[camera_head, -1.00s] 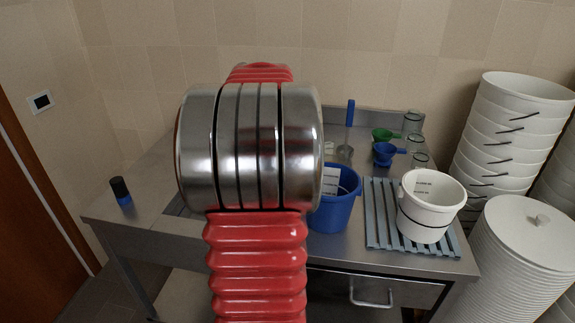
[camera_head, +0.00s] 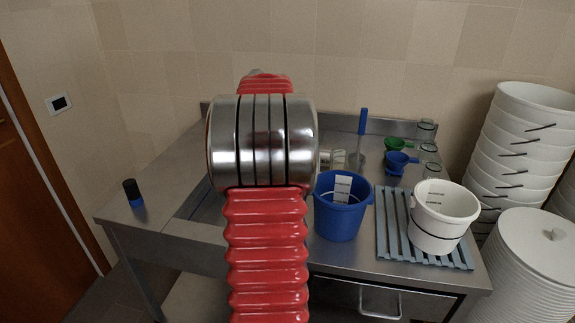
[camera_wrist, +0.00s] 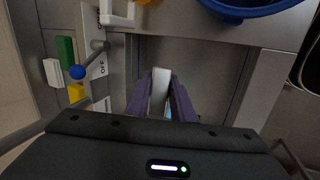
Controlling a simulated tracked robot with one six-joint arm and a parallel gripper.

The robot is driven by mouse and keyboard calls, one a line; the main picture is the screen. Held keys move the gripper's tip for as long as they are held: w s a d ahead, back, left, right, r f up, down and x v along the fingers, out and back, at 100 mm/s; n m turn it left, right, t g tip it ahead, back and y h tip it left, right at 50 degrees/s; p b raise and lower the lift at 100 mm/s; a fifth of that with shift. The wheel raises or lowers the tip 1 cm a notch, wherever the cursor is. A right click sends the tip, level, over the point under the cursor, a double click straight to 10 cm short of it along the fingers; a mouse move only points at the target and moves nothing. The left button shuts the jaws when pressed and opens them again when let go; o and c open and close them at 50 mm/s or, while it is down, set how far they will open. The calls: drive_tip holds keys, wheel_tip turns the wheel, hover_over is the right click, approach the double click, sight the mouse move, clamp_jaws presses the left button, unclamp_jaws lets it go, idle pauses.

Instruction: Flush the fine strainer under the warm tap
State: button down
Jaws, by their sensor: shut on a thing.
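In the wrist view, my gripper (camera_wrist: 160,98) has its two dark purple fingers closed on a pale, flat, handle-like piece (camera_wrist: 160,84). It is held over a grey sink basin (camera_wrist: 205,65). The rest of the held piece is hidden, so I cannot tell from its shape whether it is the fine strainer. A lever with a blue ball end (camera_wrist: 78,72) is left of the gripper, beside a plate marked OFF (camera_wrist: 97,65). In the head view, my arm hides the gripper and much of the sink (camera_head: 205,207).
A blue bucket (camera_head: 338,218) stands right of the sink. A white bucket (camera_head: 438,222) stands on a slatted rack (camera_head: 390,235). Blue (camera_head: 398,160) and green (camera_head: 395,143) funnel-like items and glass jars stand behind. White bucket stacks (camera_head: 515,165) are at right. The left counter holds a dark-blue bottle (camera_head: 133,192).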

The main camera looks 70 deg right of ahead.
drive_tip(key=shift+w+d+f, duration=0.25)
drive_tip(key=shift+w+d, duration=0.45)
drive_tip(key=shift+w, duration=0.15)
drive_tip(key=shift+w+d+f, duration=0.2)
drive_tip(key=shift+w+d, duration=0.45)
drive_tip(key=shift+w, duration=0.2)
drive_tip(key=shift+s+d, duration=0.35)
drive_tip(key=shift+d, duration=0.1)
drive_tip(key=shift+s, duration=0.1)
drive_tip(key=s+a, duration=0.5)
drive_tip(key=s, duration=0.1)
idle(1.1)
idle(1.4)
drive_tip(key=s+a+r, duration=0.3)
drive_tip(key=s+r, duration=0.1)
idle(0.7)
drive_tip(key=shift+w, duration=0.1)
idle(0.7)
